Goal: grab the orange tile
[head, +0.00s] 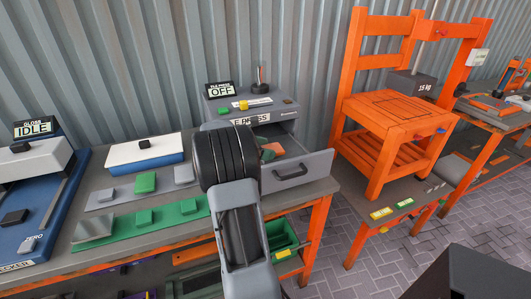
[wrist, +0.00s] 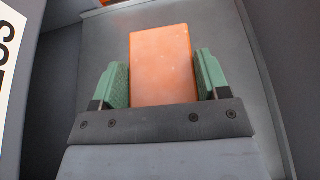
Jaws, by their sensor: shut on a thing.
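The orange tile (wrist: 161,68) is between the two green-padded fingers of my gripper (wrist: 162,78) in the wrist view. The fingers are shut on its sides, and its far part reaches past the fingertips. In the head view the tile (head: 273,149) shows as a small orange patch in the open grey drawer (head: 305,164), beside my arm. My arm hides most of the gripper there. In the wrist view a grey surface of the drawer (wrist: 231,50) lies behind the tile. I cannot tell whether the tile touches it.
The drawer's grey walls stand close around the gripper. Left on the bench are a green strip (head: 150,218) with small blocks, a white-topped blue box (head: 145,151) and a blue machine (head: 40,190). An orange wooden frame (head: 385,120) stands right of the drawer.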

